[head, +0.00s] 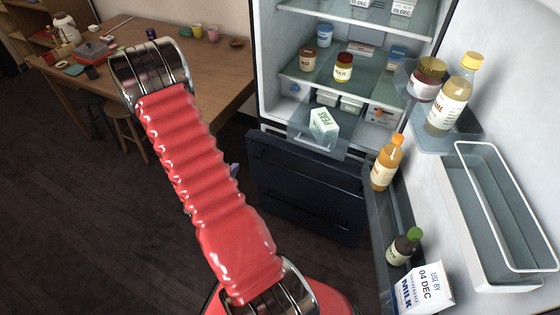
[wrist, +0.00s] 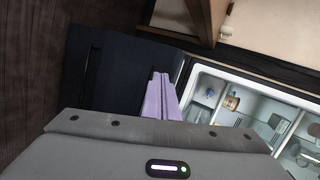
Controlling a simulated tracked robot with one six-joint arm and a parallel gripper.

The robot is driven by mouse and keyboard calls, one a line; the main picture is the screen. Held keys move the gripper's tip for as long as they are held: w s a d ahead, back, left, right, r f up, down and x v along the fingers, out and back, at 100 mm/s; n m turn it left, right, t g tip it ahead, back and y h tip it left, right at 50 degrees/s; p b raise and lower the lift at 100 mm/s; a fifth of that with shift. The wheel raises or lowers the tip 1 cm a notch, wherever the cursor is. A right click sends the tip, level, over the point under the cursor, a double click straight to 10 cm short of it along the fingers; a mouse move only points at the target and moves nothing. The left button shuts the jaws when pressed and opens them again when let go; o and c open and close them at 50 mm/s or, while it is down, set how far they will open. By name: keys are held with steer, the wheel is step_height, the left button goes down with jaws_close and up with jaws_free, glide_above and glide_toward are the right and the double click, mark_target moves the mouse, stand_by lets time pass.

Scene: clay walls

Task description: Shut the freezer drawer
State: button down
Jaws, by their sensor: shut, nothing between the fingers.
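The freezer drawer (head: 305,185) has a dark navy front below the open fridge compartment in the head view. A dark gap shows along its top edge; I cannot tell how far out it stands. In the wrist view a dark navy panel (wrist: 115,75) fills the left middle, and it looks like the same front. My gripper (wrist: 160,76) has its two lilac fingers together, with nothing between them. The fingertips lie over the panel in the picture; contact cannot be told. In the head view my red arm hides most of the gripper.
The fridge door (head: 500,110) stands wide open at the right, with bottles and a milk carton (head: 422,288) in its racks. A clear bin (head: 318,143) with a white box sits above the drawer. A wooden table (head: 190,70) stands at the left. Dark floor (head: 90,230) lies open in front.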

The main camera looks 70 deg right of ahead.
steer(key=s+d+f+m+g+h, duration=0.2)
steer(key=s+f+m+g, duration=0.1)
steer(key=s, duration=0.7)
steer(key=shift+s+m+g+h, duration=0.3)
steer(key=shift+s, duration=0.1)
steer(key=shift+d+f, duration=0.1)
glide_toward(285, 154)
steer(key=x, duration=0.5)
steer(key=shift+s+f, duration=0.1)
steer(key=shift+s, duration=0.05)
steer(key=shift+d, duration=0.5)
